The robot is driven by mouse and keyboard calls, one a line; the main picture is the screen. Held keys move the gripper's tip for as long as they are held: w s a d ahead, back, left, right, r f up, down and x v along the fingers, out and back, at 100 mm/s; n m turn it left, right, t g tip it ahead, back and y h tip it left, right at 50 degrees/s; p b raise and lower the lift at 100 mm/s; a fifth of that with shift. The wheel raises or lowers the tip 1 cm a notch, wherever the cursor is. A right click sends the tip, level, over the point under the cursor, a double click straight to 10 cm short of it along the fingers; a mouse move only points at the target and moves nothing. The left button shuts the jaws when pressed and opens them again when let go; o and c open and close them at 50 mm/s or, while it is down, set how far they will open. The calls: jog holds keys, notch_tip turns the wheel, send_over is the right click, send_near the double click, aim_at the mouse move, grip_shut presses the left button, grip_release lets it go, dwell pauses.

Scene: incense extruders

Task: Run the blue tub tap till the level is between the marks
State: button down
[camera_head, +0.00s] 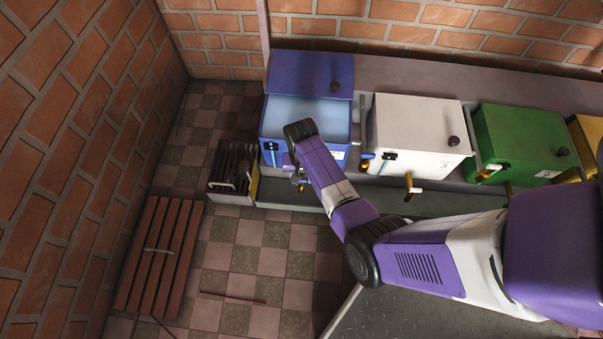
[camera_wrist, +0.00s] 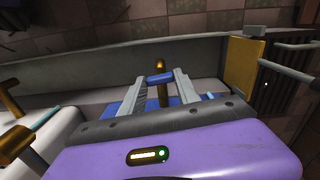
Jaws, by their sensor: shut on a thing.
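The blue tub (camera_head: 340,130) stands at the back left, its blue lid (camera_head: 310,72) set back so pale blue liquid (camera_head: 285,112) shows inside. A narrow level gauge (camera_head: 272,152) is on its front; its marks are too small to read. My gripper (camera_head: 297,176) is low at the tub's front, partly hidden by my arm in the head view. In the wrist view my gripper (camera_wrist: 161,82) has its two fingers on either side of the tap's blue handle (camera_wrist: 159,78), shut on it. The brass tap body (camera_wrist: 162,97) shows behind. I cannot tell whether liquid runs.
A white tub (camera_head: 415,125), a green tub (camera_head: 525,135) and a yellow tub (camera_head: 588,130) stand in a row to the right, with taps in front. A dark slatted rack (camera_head: 232,165) is close left of the blue tub. A wooden slatted panel (camera_head: 160,255) lies on the tiled floor.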

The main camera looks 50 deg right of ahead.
aim_at(302, 180)
jog(key=shift+n+p, duration=0.65)
jog(key=shift+n, duration=1.15)
jog(key=c, duration=0.9)
grip_release()
notch_tip(302, 180, up, 8)
jog(key=p, duration=0.4)
jog(key=shift+f, duration=0.1)
